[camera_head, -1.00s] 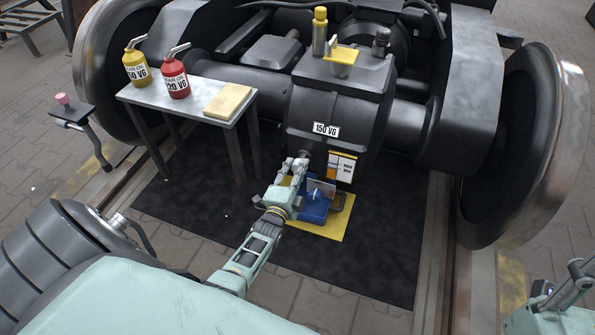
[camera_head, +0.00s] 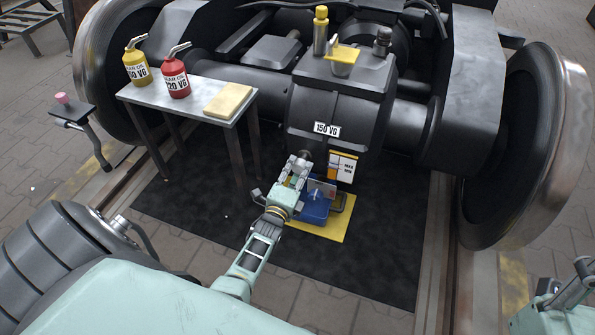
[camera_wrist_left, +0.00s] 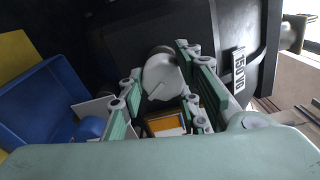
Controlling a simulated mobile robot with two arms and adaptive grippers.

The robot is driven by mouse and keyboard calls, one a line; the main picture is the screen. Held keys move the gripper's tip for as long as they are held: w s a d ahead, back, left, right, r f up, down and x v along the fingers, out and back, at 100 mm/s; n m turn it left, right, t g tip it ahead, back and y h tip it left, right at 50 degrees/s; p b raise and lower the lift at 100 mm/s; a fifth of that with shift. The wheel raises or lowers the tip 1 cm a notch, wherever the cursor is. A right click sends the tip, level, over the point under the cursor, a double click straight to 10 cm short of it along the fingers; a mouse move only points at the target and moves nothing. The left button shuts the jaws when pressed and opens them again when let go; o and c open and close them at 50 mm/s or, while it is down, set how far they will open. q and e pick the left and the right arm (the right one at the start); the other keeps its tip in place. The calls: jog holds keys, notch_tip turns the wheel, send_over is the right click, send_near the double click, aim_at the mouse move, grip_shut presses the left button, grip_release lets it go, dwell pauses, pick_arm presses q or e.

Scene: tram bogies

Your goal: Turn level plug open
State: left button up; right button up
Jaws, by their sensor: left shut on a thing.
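The level plug (camera_wrist_left: 161,76) is a round grey knob on the front of the dark gearbox (camera_head: 338,108). In the left wrist view it sits between the fingers of my left gripper (camera_wrist_left: 158,90), which is shut on it. In the head view my left gripper (camera_head: 300,165) reaches the gearbox face below the 150 VG label, and its fingers mostly hide the plug. A level card marked MAX and MIN (camera_head: 343,167) is just right of the gripper. Of my right arm, only a part shows at the lower right edge; its fingertips are not visible.
A blue tray (camera_head: 314,208) stands on a yellow mat (camera_head: 332,226) below the gripper. A side table (camera_head: 196,92) at left holds a yellow can (camera_head: 136,66), a red can (camera_head: 176,79) and a yellow cloth (camera_head: 228,101). Large wheels flank the gearbox.

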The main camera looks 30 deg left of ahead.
pick_arm(q)
jog(key=shift+w+d+f, duration=0.1)
jog(key=shift+d+f, duration=0.1)
jog(key=shift+d, duration=0.2)
jog(key=o, duration=1)
jog(key=shift+o, duration=0.3)
jog(key=shift+a, duration=0.1)
jog(key=shift+a, duration=0.1)
jog(key=v, duration=1.2)
